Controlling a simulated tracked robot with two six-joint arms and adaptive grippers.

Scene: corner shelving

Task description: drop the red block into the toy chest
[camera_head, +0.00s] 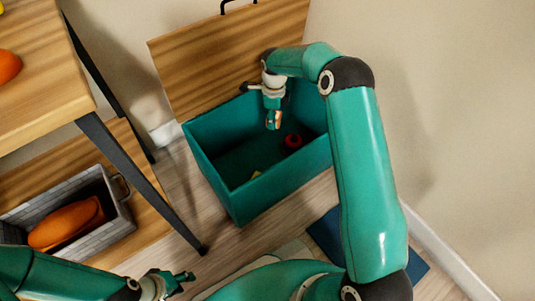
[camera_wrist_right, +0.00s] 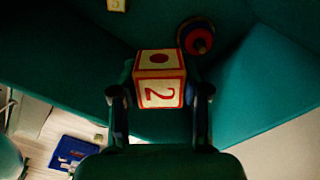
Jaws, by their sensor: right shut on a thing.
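The toy chest (camera_head: 264,193) is a teal box on the floor with its wooden lid (camera_head: 215,60) standing open behind it. My right gripper (camera_head: 273,118) is over the inside of the chest, shut on a wooden block with red markings. In the right wrist view the red block (camera_wrist_right: 158,80) shows a red dot and a red 2 on cream faces, between the two fingers. The chest's teal interior (camera_wrist_right: 255,85) is below the block. My left gripper (camera_head: 184,280) is outside the chest, low at the front, empty with its fingers apart.
A red round toy (camera_head: 293,141) and a small yellowish block (camera_head: 256,174) lie inside the chest. To the left stand a wooden shelf with dark legs (camera_head: 125,165) and a grey basket (camera_head: 118,222) holding an orange thing. A blue mat (camera_head: 325,232) lies on the floor.

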